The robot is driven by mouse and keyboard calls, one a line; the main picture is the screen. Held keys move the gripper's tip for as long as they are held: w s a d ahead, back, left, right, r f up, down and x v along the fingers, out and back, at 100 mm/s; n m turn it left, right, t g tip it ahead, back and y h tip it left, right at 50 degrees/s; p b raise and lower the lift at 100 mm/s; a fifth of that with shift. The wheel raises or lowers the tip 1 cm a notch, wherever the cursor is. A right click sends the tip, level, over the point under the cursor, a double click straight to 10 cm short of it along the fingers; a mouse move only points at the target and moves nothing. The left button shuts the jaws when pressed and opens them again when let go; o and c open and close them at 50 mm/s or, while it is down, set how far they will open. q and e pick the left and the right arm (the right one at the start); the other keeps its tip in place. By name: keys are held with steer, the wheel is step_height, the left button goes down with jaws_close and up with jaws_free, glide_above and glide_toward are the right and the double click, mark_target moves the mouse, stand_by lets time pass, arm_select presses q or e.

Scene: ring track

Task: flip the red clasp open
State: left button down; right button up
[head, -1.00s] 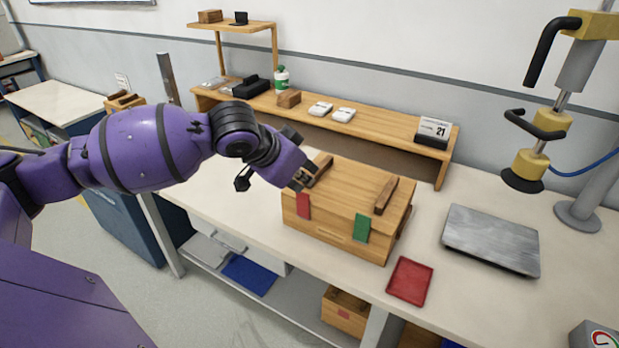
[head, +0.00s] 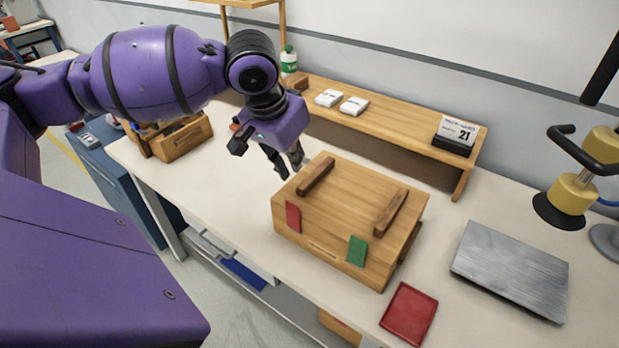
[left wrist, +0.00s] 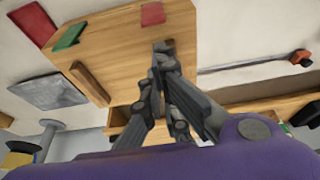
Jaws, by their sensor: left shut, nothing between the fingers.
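A wooden box (head: 335,215) with two dark handle bars on its lid stands on the white workbench. The red clasp (head: 293,217) is at the left of its front face and appears upright and flat against it; it also shows at the top of the left wrist view (left wrist: 152,13). The green clasp (head: 356,251) is to its right on the same face. My left gripper (head: 289,170) is shut and empty, beyond the box's back left corner, apart from the red clasp. In the left wrist view its fingertips (left wrist: 161,60) come together in front of the lid. My right gripper is out of view.
A red tray (head: 409,313) lies right of the box, near the front edge. A metal plate (head: 511,270) lies farther right. A wooden shelf (head: 400,122) runs behind the box. Bare bench (head: 215,165) lies left of the box.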

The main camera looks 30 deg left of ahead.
arm_select(q)
steer(key=s, duration=0.1)
steer(key=b, duration=0.1)
glide_above(294, 216)
steer(key=w, duration=0.3)
steer(key=f, duration=0.8)
steer(key=shift+w+a+f, duration=0.1)
steer(key=shift+w+f, duration=0.05)
steer(key=shift+w, duration=0.05)
steer(key=shift+w+f, duration=0.25)
steer(key=shift+f, duration=0.2)
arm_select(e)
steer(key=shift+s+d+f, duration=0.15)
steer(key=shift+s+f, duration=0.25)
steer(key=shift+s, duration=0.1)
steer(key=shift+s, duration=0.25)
